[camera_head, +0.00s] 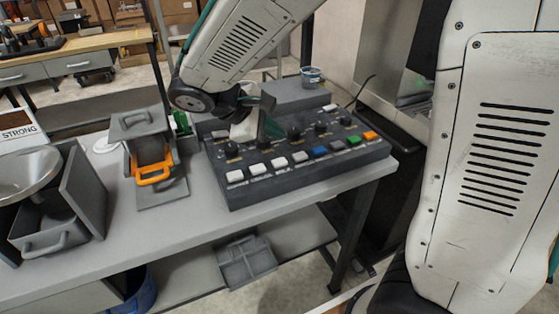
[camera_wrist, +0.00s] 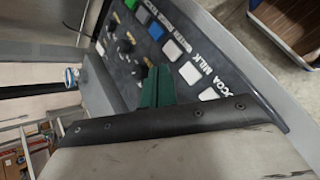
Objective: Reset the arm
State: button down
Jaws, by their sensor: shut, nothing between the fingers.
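My gripper (camera_head: 268,128) is in the upper middle of the head view, over the back left part of the dark button panel (camera_head: 300,190). Its fingers are dark green, and they are shut with nothing seen between them. In the wrist view the green fingertips (camera_wrist: 156,88) show in front of the panel (camera_wrist: 225,85), beside its knobs and buttons. I cannot tell whether the fingers touch the panel. Part of the panel's back is hidden behind the gripper.
The panel has black knobs and white, grey, blue, green and orange buttons. A small cup (camera_head: 310,76) stands behind it. Left of it is a grey dispenser with an orange handle (camera_head: 153,173), then a metal bowl (camera_head: 25,172). The grey table's (camera_head: 120,245) front strip is clear.

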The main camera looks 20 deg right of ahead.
dwell(0.4)
jog(key=shift+m+g+y, duration=0.8)
jog(key=shift+y, duration=0.1)
jog(key=s, duration=0.2)
jog(key=s+f, duration=0.1)
jog(key=s, duration=0.2)
jog(key=shift+f, duration=0.15)
jog(key=s+d+r+m+t+y, duration=0.1)
jog(key=s+d+r+m+y, duration=0.1)
jog(key=s, duration=0.6)
jog(key=s+d+r+m+t+y, duration=0.1)
jog(key=s+r+m+y, duration=0.3)
jog(key=s, duration=0.5)
jog(key=d+m+y, duration=0.1)
jog(key=m, duration=0.1)
jog(key=shift+d+m, duration=0.15)
jog(key=shift+m, duration=0.15)
jog(key=shift+r, duration=0.1)
dwell(2.3)
